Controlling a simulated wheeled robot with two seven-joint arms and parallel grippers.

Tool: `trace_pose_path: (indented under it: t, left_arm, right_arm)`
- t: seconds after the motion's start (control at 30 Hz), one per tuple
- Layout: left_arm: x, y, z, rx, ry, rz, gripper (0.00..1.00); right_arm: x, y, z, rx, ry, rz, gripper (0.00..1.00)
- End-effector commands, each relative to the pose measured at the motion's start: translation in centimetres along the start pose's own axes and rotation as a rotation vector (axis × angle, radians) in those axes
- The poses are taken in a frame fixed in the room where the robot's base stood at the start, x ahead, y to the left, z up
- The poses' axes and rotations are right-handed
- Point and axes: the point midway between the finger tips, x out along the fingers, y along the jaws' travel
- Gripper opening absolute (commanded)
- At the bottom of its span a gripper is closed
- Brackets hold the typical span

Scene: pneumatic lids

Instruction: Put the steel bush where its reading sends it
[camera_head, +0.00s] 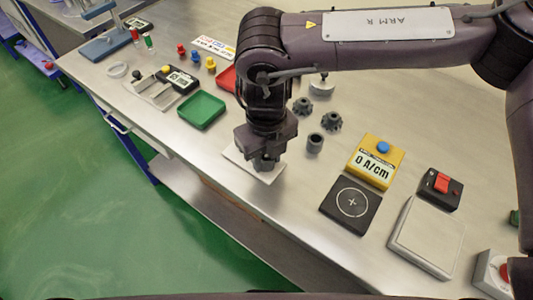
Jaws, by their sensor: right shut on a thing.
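My right gripper (265,163) points down at the middle of the bench, over a white square plate (238,164). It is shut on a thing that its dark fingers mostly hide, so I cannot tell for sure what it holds. A grey hollow cylinder (315,143), which looks like a bush, stands upright on the bench just right of the gripper. My left gripper is out of view.
Dark toothed parts (331,122) stand behind the bush. A green tray (201,110) and a partly hidden red tray (227,78) lie to the left, near a gauge with a display (182,81). A pale flat-topped box (427,237) and a red-switch box (440,188) are at right.

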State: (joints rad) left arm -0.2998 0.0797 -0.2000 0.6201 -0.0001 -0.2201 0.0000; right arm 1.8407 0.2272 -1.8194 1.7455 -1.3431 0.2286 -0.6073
Motion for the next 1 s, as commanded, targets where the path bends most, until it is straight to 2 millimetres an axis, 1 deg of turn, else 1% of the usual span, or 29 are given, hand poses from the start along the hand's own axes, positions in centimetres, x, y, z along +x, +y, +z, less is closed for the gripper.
trace_pose_path:
  t: [0.3, 0.33, 0.5, 0.7, 0.83, 1.0]
  left_arm:
    - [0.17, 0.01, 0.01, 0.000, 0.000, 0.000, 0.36]
    - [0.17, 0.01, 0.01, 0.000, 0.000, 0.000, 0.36]
    - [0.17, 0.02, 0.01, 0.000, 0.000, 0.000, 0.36]
    - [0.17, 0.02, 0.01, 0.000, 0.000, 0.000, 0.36]
    - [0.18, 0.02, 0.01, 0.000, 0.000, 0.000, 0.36]
    - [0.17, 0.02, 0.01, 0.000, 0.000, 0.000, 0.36]
  right_arm:
    - [0.21, 0.00, 0.02, 0.000, -0.001, 0.000, 0.02]
    - [0.21, 0.00, 0.02, 0.000, -0.001, 0.000, 0.35]
    - [0.22, 0.00, 0.02, 0.000, -0.001, 0.000, 0.57]
    - [0.22, 0.00, 0.01, 0.000, 0.000, 0.000, 0.58]
    - [0.25, 0.00, 0.00, 0.000, 0.000, 0.000, 0.75]
    - [0.24, 0.00, 0.00, 0.000, 0.000, 0.000, 0.76]
